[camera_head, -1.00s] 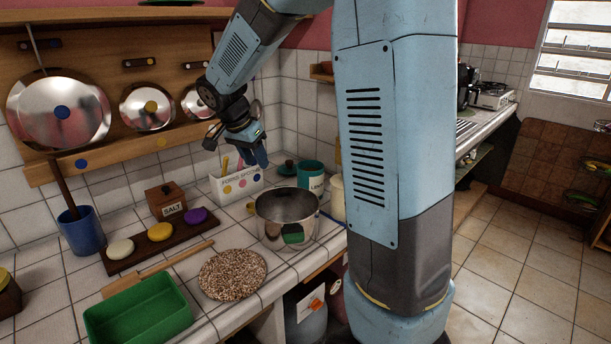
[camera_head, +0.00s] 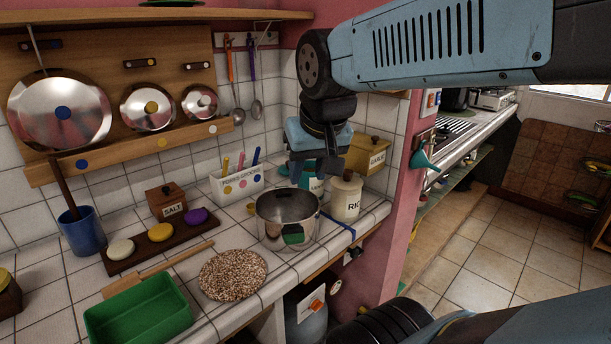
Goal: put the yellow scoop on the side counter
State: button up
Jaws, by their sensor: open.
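A yellow handle (camera_head: 225,165) stands in the white box (camera_head: 236,190) against the tiled wall, beside a purple and a blue handle. A small yellow piece (camera_head: 250,206) shows just left of the steel pot (camera_head: 287,222), partly hidden. I cannot tell which of these is the yellow scoop.
The rice jar (camera_head: 346,198) and garlic box (camera_head: 369,154) stand close to my gripper. A teal scoop (camera_head: 423,161) hangs on the pink wall end. A woven mat (camera_head: 233,274) and green tray (camera_head: 138,310) lie in front. Two ladles (camera_head: 257,108) hang behind.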

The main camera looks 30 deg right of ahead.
jog(key=shift+s+a+f+n, duration=0.1)
jog(key=shift+s+n, duration=0.2)
jog(key=shift+s, duration=0.3)
jog(key=shift+s+a+f+n, duration=0.1)
jog(key=shift+s+n, duration=0.2)
jog(key=shift+s, duration=0.3)
jog(key=shift+s, duration=0.1)
